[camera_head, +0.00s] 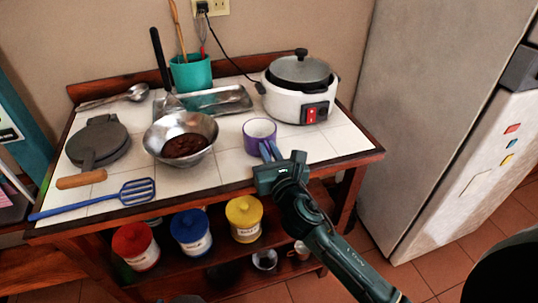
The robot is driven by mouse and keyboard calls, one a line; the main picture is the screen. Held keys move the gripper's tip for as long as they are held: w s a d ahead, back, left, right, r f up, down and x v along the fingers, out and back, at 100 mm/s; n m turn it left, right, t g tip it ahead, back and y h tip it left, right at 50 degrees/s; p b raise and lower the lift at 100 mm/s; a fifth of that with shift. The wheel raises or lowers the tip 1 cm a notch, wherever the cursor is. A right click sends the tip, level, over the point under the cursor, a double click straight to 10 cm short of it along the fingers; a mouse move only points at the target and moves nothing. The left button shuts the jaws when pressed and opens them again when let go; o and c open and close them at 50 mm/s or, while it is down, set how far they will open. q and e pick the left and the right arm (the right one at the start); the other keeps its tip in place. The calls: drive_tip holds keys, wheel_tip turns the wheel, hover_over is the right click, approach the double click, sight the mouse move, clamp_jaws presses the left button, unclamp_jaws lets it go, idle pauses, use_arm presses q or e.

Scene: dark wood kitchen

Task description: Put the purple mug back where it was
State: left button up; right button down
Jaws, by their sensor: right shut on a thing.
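The purple mug (259,134) is upright on or just above the white tiled top of the wooden table (329,147), near its front edge, right of a metal bowl. Its purple outside and pale inside show. My right gripper (268,149) reaches in from the lower right and is shut on the mug at its front right side. The fingers cover part of that side. I cannot tell whether the mug's base touches the tiles. My left gripper does not show.
A metal bowl (170,128) with dark food stands left of the mug, and a white cooker (300,87) behind it. A metal tray (228,100) lies farther back. A fridge (415,100) stands right. Bare tiles lie right of the mug.

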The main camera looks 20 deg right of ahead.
drive_tip(key=shift+f, duration=0.15)
drive_tip(key=c, duration=1.5)
unclamp_jaws()
